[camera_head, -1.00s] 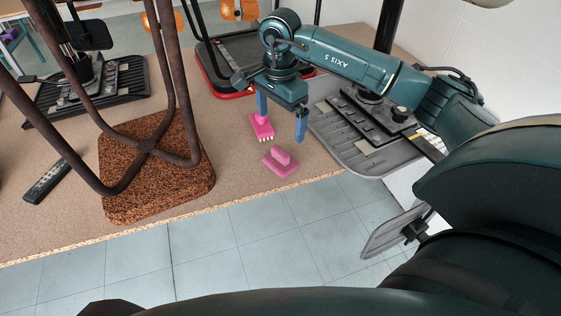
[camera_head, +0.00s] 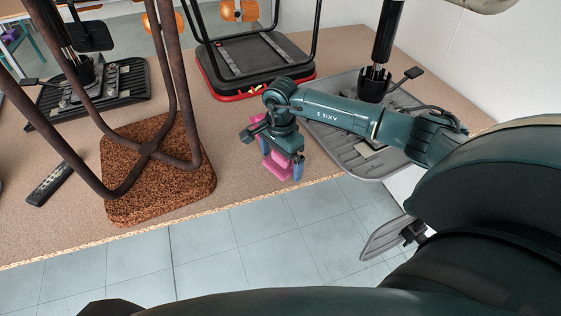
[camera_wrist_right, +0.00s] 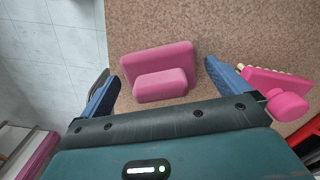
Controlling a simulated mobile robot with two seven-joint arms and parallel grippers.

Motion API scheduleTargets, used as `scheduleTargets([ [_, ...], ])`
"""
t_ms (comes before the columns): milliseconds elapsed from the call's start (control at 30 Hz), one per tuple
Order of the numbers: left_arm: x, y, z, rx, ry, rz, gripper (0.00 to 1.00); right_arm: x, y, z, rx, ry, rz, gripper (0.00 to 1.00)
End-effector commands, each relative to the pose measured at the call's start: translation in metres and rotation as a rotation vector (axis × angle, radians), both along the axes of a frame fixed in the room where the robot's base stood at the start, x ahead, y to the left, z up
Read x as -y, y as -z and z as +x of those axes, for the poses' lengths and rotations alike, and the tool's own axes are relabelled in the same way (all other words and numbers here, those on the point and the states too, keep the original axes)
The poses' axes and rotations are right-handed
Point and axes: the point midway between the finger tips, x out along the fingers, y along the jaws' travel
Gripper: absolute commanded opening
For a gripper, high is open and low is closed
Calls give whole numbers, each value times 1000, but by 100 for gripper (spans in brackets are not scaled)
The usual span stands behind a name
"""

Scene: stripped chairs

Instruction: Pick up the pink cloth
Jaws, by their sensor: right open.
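No flat cloth shows. A pink block with a raised grip (camera_head: 280,171) lies on the brown board near its front edge; it also shows in the right wrist view (camera_wrist_right: 150,60). A second, brighter pink brush with pale bristles (camera_wrist_right: 283,88) lies beside it, partly hidden behind my gripper in the head view. My right gripper (camera_head: 282,165) is open, pointing down over the pink block. In the right wrist view its blue fingers (camera_wrist_right: 159,68) stand on either side of the block, with nothing held. My left gripper is not in view.
A cork seat (camera_head: 150,195) with crossed rusty legs stands left. A grey tray-like seat (camera_head: 350,150) lies right, and a black seat with red edging (camera_head: 255,65) behind. A remote-like strip (camera_head: 48,184) lies far left. The board ends at its front edge above tiled floor.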

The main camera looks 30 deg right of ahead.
Motion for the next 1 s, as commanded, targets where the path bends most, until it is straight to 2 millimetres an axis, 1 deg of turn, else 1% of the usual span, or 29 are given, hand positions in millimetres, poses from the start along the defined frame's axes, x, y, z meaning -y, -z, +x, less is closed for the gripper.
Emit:
scheduleTargets([
  [167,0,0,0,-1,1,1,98,0,0,0,1,0,0,100],
  [700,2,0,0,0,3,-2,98,0,0,0,1,0,0,56],
  [733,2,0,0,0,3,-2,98,0,-1,0,1,0,0,54],
  [933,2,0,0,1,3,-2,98,0,-1,0,1,0,0,54],
  [1000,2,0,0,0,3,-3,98,0,-5,1,2,-1,-1,54],
])
